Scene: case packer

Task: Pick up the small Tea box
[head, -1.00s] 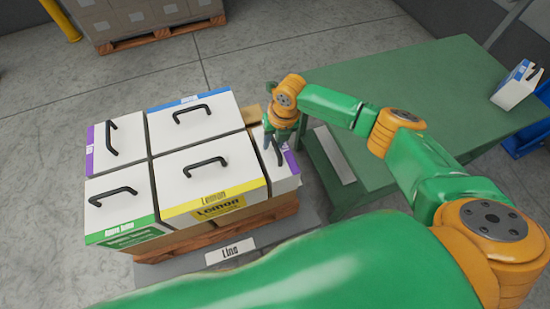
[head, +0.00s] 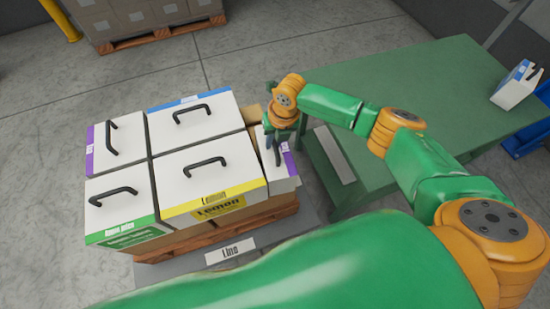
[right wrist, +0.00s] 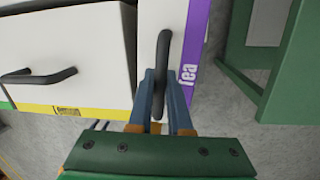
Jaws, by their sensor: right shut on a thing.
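The small Tea box (head: 285,170) is a narrow white box with a purple edge strip, at the right end of the group on the pallet. Its purple strip reads "Tea" in the right wrist view (right wrist: 191,65). A black handle (right wrist: 162,70) stands on its top. My right gripper (head: 275,148) is above this box, with its blue fingers (right wrist: 160,88) shut on the handle. The box stands beside the Lemon box, and part of its top is hidden by the gripper. My left gripper is not in view.
The yellow-edged Lemon box (head: 228,180) is directly left of the Tea box. Other handled boxes, with green, blue and purple edges, fill the wooden pallet (head: 180,248). A green table (head: 400,85) is close on the right, with a white carton (head: 515,88) on it.

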